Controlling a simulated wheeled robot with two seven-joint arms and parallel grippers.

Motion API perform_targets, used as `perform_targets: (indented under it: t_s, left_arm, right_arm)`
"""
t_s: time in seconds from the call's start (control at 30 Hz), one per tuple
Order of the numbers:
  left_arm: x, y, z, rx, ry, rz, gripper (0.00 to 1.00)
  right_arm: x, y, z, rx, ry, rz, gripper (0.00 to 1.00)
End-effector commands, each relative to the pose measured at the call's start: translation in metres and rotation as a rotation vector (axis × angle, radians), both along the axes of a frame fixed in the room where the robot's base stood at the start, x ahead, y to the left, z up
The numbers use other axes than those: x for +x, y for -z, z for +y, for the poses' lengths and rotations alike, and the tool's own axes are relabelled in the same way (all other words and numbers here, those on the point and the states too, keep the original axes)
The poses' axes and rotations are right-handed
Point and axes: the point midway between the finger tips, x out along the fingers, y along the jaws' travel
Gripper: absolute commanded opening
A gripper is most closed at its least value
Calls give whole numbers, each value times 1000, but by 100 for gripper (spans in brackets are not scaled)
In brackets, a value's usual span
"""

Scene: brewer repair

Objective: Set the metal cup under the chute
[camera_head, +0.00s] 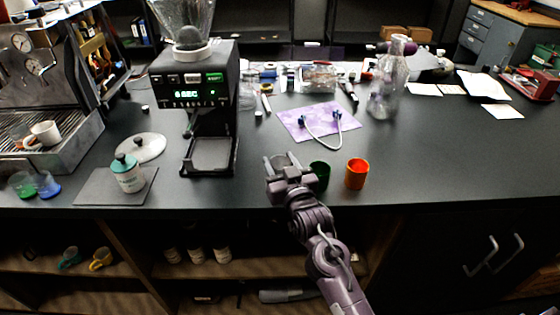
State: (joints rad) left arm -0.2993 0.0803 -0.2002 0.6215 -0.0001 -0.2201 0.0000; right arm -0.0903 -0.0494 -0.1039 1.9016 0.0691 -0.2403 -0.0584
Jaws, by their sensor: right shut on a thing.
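The black coffee grinder (222,95) stands at the counter's left-centre, with a clear hopper on top and a lit display. Its chute (190,128) is on the front, above a tray base (209,158) with nothing on it. My right gripper (288,170) is over the counter's front edge, right of the grinder. It is shut on a small grey metal cup (279,160), mostly hidden by the fingers. The cup is apart from the chute. My left gripper is out of view.
A green cup (319,175) stands close to my right gripper, with an orange cup (357,174) beside it. A teal-lidded jar (127,173) sits on a dark mat left of the grinder.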

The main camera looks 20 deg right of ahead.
Motion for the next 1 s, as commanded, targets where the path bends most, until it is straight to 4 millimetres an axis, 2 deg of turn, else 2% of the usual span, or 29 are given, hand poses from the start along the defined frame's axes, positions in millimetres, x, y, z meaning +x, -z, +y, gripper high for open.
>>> perform_targets:
  t_s: [0.3,0.33,0.47,0.73,0.87,1.0]
  left_arm:
    - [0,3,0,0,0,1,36]
    - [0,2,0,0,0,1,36]
    - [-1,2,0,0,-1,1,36]
    - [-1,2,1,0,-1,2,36]
    - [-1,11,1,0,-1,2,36]
    - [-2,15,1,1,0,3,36]
  right_arm:
    - [0,5,0,-1,0,1,19]
    - [0,4,0,-1,0,1,50]
    - [0,4,0,0,0,1,67]
    - [0,4,0,0,0,1,68]
    - [0,7,0,0,0,0,68]
    - [-22,8,-1,-1,0,4,68]
